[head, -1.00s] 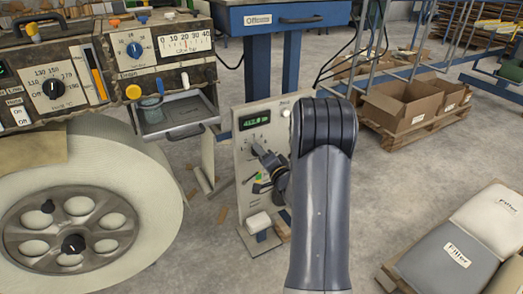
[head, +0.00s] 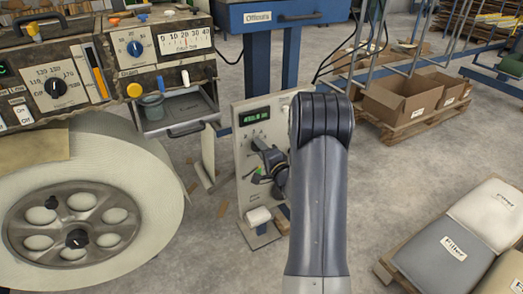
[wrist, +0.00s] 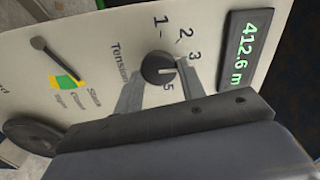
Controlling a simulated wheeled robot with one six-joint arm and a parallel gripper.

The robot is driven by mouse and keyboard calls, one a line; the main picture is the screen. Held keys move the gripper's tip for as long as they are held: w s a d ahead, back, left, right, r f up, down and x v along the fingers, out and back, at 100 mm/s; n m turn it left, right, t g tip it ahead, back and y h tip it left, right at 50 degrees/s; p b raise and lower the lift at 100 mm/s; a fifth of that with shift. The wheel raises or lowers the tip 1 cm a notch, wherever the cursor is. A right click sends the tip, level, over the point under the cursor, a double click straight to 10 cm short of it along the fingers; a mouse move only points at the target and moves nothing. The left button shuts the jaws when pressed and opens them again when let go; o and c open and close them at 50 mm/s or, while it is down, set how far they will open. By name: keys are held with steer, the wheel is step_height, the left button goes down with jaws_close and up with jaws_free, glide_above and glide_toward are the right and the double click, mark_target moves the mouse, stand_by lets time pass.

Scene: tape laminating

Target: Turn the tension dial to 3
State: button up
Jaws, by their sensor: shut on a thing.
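The tension dial (wrist: 158,68) is a small black round knob on a pale panel, marked "Tension" with printed numbers around it. In the wrist view 1, 2, 3 and 5 show; the place between 3 and 5 is covered by a finger. A pale line on the knob seems to point right, toward that covered place. My gripper (wrist: 160,80) has its two grey fingers on either side of the knob, shut on it. In the head view my gripper (head: 262,152) is at the front of the panel (head: 246,190) and hides the dial.
A green display (wrist: 244,48) reads 412.6 m beside the dial. A lever (wrist: 55,60) over a yellow-green scale is on the same panel. A big tape roll (head: 150,190) stands at left. Filler sacks (head: 445,255) lie at lower right; open floor lies between.

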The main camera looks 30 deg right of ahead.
steer(key=o, duration=0.9)
steer(key=shift+o, duration=0.2)
steer(key=shift+s, duration=0.1)
steer(key=s+p, duration=0.1)
steer(key=s, duration=0.9)
steer(key=shift+s+d+p, duration=0.2)
steer(key=shift+s+p, duration=0.1)
steer(key=w+b, duration=0.1)
steer(key=w, duration=1)
steer(key=shift+a+b, duration=0.2)
steer(key=shift+b, duration=0.15)
steer(key=shift+s, duration=0.1)
